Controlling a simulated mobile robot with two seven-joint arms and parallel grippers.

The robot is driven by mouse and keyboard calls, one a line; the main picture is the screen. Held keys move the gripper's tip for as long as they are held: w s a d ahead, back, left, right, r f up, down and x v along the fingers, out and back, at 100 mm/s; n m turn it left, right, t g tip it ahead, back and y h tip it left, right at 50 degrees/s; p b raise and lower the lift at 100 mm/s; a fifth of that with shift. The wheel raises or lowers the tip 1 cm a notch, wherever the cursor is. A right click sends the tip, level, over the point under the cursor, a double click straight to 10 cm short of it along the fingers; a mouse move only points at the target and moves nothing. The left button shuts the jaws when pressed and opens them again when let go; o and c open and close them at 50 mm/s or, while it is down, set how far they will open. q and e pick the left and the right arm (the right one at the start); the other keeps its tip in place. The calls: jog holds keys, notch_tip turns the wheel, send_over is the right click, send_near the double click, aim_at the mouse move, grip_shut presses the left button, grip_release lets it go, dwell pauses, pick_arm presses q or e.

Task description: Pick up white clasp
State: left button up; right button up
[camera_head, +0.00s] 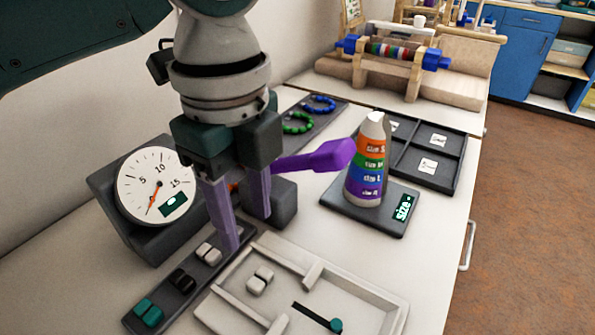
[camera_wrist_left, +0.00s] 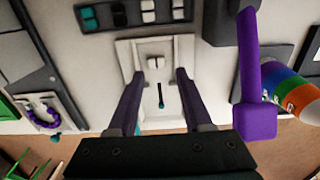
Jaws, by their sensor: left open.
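One white clasp (camera_head: 260,280) lies in the pale tray (camera_head: 352,290), near its left side. In the left wrist view this clasp (camera_wrist_left: 155,62) sits just ahead of the fingertips, roughly centred between them. Another white clasp (camera_head: 208,254) sits on the dark strip (camera_head: 166,312) beside a black clasp (camera_head: 182,280) and a teal clasp (camera_head: 148,312). My left gripper (camera_head: 247,234) points down with its two purple fingers apart and nothing between them. It is above and behind the tray. My right gripper is not in view.
A dial scale (camera_head: 155,187) stands left of my gripper. A purple bar (camera_head: 318,158) extends right of it toward a striped cone (camera_head: 368,165) on a dark base. A divided dark tray (camera_head: 447,160) and bracelets (camera_head: 300,122) lie farther back. The tabletop front right is clear.

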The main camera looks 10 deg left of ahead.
aim_at(257, 275)
pick_arm(q)
jog(key=f, duration=0.1)
jog(key=s+f, duration=0.1)
jog(key=f, duration=0.1)
jog(key=shift+d+f, duration=0.1)
jog(key=shift+f, duration=0.15)
jog(key=f+b, duration=0.1)
jog(key=f, duration=0.4)
jog(key=shift+s+d+b, duration=0.1)
jog(key=shift+d+b, duration=0.1)
jog(key=shift+b, duration=0.15)
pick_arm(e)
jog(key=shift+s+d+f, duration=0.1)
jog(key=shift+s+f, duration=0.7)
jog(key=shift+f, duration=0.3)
pick_arm(q)
jog(key=shift+c, duration=0.2)
grip_shut()
